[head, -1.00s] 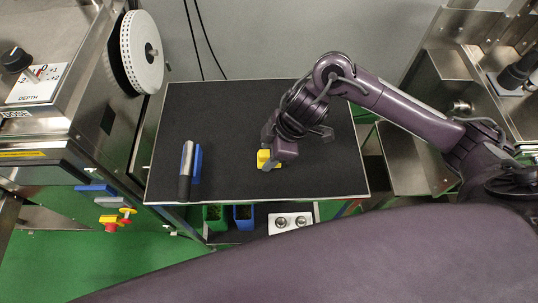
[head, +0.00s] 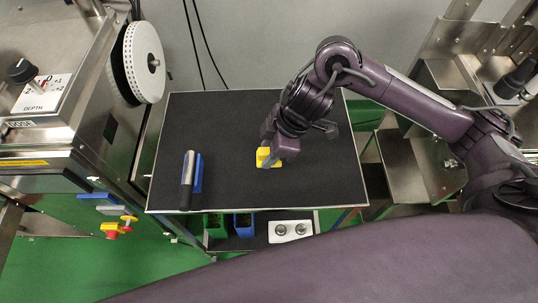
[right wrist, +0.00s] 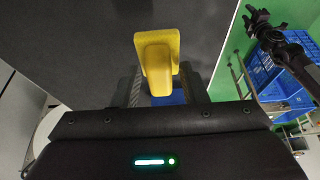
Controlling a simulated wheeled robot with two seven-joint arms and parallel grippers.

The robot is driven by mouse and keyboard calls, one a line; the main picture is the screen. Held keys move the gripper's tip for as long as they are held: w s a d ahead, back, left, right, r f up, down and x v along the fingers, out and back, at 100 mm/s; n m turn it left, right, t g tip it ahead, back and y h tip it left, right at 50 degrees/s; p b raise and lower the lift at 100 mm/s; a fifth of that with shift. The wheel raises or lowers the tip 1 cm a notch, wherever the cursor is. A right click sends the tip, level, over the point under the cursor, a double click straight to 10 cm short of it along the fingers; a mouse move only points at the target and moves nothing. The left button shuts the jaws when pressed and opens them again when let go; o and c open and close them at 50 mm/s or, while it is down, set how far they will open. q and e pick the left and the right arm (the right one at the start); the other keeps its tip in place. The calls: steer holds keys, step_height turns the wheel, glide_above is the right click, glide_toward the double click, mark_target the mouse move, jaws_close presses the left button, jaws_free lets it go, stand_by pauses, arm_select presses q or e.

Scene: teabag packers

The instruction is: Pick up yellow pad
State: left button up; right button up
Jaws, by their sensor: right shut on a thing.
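The yellow pad (head: 264,157) is at the middle of the black table top (head: 230,120) in the head view. My right gripper (head: 270,157) is over it, with its fingers on the pad's sides. In the right wrist view the yellow pad (right wrist: 158,60) stands out between the two fingers of my right gripper (right wrist: 165,90), which is shut on it. Whether the pad touches the table or is clear of it, I cannot tell. My left gripper is not in view.
A silver tool with a black handle (head: 187,178) lies beside a blue piece (head: 198,173) at the table's left. Green (head: 216,224) and blue bins (head: 244,224) and a white tray (head: 290,231) sit on a lower shelf. A machine with a white reel (head: 150,60) stands left.

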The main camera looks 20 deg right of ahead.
step_height(320, 180, up, 15)
steer(key=p, duration=0.3)
steer(key=shift+f, duration=0.2)
